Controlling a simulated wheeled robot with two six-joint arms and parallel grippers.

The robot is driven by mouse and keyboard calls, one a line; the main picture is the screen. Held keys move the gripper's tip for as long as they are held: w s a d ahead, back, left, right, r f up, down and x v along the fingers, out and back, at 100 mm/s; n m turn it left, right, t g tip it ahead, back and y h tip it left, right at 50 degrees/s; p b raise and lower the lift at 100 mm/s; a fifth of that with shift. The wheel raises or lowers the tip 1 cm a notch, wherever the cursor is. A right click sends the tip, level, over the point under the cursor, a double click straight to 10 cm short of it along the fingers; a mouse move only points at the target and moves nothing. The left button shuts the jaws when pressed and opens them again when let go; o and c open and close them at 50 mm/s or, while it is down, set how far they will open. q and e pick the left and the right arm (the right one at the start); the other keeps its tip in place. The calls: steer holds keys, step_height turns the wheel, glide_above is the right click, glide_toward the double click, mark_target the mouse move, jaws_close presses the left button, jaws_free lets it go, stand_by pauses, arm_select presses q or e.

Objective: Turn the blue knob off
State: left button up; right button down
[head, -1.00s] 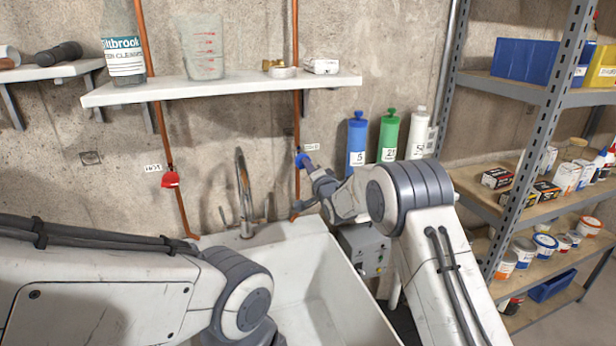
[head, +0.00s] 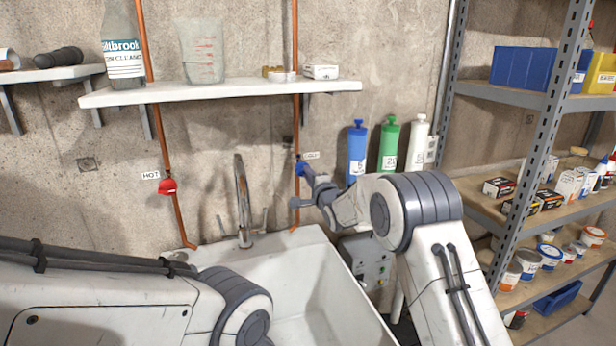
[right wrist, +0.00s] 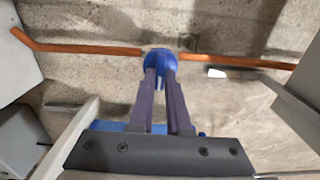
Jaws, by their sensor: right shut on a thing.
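The blue knob (head: 300,168) sits on the right copper pipe, beside a COLD label (head: 311,155). It also shows in the right wrist view (right wrist: 158,62), in front of the pipe. My right gripper (head: 307,174) is at the knob; in the right wrist view its two fingers (right wrist: 160,74) are closed on it. The fingers hide part of the knob. My left arm crosses the lower left of the head view, but its gripper is out of view.
A red knob (head: 167,187) is on the left pipe by a HOT label. A white shelf (head: 215,93) is above, and a sink (head: 290,262) with a tall faucet (head: 243,200) is below. Blue, green and white cartridges (head: 388,147) stand right of the knob. A metal rack is farther right.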

steer(key=c, duration=0.9)
jaws_free()
steer(key=b+v, duration=0.3)
steer(key=v, duration=0.7)
steer(key=shift+s+d, duration=0.1)
steer(key=shift+s, duration=0.1)
